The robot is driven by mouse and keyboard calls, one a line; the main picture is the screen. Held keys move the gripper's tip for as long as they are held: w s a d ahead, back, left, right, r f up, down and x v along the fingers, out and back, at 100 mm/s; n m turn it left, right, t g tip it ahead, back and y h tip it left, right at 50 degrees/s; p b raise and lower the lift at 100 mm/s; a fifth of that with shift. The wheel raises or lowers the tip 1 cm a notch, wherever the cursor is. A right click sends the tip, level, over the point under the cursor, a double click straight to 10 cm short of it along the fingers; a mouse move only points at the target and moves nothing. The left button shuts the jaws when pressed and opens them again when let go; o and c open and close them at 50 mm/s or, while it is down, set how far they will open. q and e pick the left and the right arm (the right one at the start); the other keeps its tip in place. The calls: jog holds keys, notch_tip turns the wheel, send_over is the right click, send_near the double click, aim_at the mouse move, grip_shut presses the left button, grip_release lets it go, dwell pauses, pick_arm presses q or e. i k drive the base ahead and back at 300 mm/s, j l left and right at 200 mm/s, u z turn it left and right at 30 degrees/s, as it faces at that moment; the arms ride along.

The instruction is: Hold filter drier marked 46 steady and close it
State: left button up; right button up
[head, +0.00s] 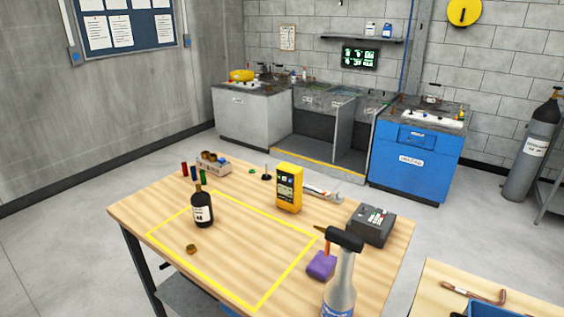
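A black bottle-shaped container (203,211) with a narrow neck and a white label stands upright inside the yellow taped rectangle, near its left corner. The label is too small for me to read a 46, but it is the only such container in the rectangle. Its neck top looks brownish; I cannot tell whether it is open. A small round brown cap-like piece (191,249) lies on the table in front of it, apart from it. Neither of my grippers is in view, and nothing touches the container.
The wooden table (135,212) also holds a yellow meter (289,188), a dark grey device (371,224), a purple block (321,265), a spray bottle (341,288) and a box of small parts (214,165). The taped area (247,262) is mostly clear.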

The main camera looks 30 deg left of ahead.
aim_at(202, 210)
jog(key=u, duration=1.55)
